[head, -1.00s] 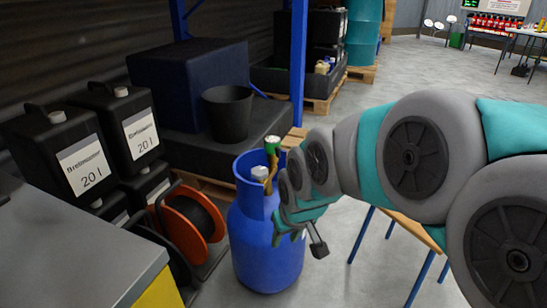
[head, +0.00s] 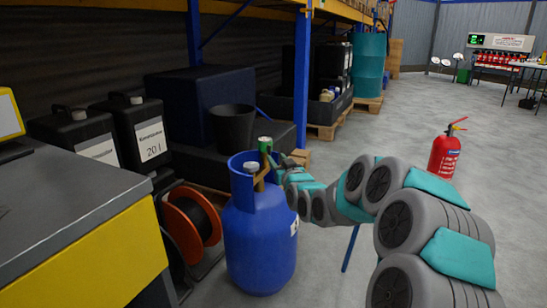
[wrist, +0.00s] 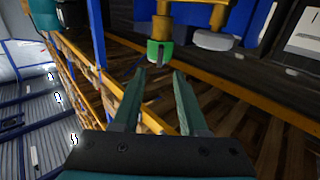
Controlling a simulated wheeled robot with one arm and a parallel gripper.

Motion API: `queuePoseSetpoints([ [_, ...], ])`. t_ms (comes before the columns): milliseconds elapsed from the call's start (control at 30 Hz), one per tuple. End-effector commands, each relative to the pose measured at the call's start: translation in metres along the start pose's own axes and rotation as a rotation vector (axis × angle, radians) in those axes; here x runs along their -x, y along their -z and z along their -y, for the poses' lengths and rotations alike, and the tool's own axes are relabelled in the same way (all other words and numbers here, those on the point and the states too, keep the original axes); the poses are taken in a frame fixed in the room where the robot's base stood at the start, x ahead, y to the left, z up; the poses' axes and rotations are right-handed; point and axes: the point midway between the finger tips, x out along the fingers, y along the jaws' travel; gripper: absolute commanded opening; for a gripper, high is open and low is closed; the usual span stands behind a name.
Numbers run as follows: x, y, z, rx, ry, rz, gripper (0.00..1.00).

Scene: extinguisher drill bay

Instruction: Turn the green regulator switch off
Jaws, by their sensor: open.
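The green regulator switch (head: 265,144) sits at the top of a blue gas cylinder (head: 259,230), which stands upright on the floor. In the wrist view the green switch (wrist: 160,50) hangs on a brass-coloured fitting just beyond my fingertips, near the middle top. My gripper (wrist: 158,75) is open, with one finger on either side below the switch and nothing between them. In the head view my gripper (head: 276,163) is at the cylinder's top, close to the switch and partly hidden by my wrist. I cannot tell whether a finger touches the switch.
An orange cable reel (head: 190,222) stands left of the cylinder. A grey-topped yellow bench (head: 75,205) fills the front left. Black canisters (head: 148,135) and a black bucket (head: 233,127) are behind. A red extinguisher (head: 445,155) stands at right. The floor at right is mostly clear.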

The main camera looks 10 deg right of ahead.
Motion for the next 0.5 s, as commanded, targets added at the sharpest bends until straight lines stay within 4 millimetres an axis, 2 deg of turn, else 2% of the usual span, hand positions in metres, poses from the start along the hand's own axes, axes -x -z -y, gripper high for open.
queuePoseSetpoints([
  [500, -0.060, -0.001, 0.001, -0.001, 0.000, 0.002, 0.42],
])
